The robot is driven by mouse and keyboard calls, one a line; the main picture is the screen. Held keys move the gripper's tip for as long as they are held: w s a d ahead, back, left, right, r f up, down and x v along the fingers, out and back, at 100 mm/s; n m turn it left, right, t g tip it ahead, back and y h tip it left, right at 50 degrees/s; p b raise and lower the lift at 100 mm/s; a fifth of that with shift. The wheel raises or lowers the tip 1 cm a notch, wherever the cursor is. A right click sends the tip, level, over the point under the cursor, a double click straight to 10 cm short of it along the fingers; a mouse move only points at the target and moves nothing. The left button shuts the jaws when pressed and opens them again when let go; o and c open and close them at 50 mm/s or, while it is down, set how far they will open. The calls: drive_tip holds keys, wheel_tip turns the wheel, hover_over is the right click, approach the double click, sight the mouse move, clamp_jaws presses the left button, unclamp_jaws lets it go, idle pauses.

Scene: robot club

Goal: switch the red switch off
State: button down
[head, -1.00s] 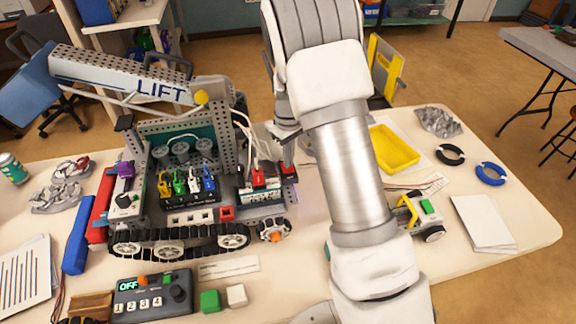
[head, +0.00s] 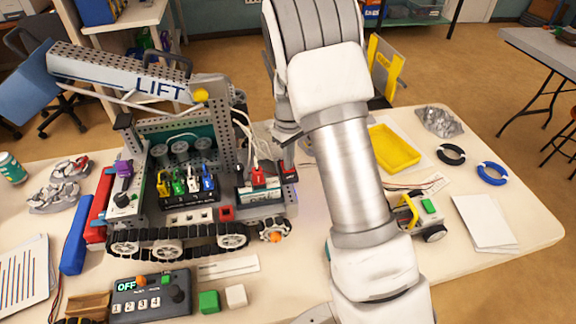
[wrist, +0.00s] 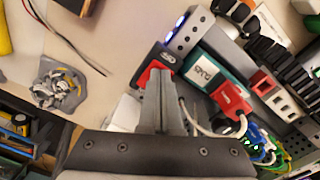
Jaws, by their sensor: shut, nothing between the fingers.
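The red switch (head: 283,166) is on a dark housing at the right end of the tracked robot model (head: 190,200), in the head view. In the wrist view the red switch (wrist: 150,72) shows at the tip of my gripper (wrist: 160,76), partly hidden by the fingers. My gripper is shut and empty. Its tips are beside the switch, and I cannot tell whether they touch it. In the head view my arm covers much of the area right of the switch, and the fingertips are hard to make out. Lit lamps (wrist: 180,20) shine near the switch.
A red plug (wrist: 232,105) with a white cable is close to the switch. A red square part (head: 227,213) sits lower on the model. A yellow tray (head: 394,149) and a control box reading OFF (head: 150,295) are on the table.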

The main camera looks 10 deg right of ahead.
drive_tip(key=shift+f, duration=0.3)
drive_tip(key=shift+r, duration=0.15)
drive_tip(key=shift+r+p, duration=2.05)
drive_tip(key=shift+r, duration=1.35)
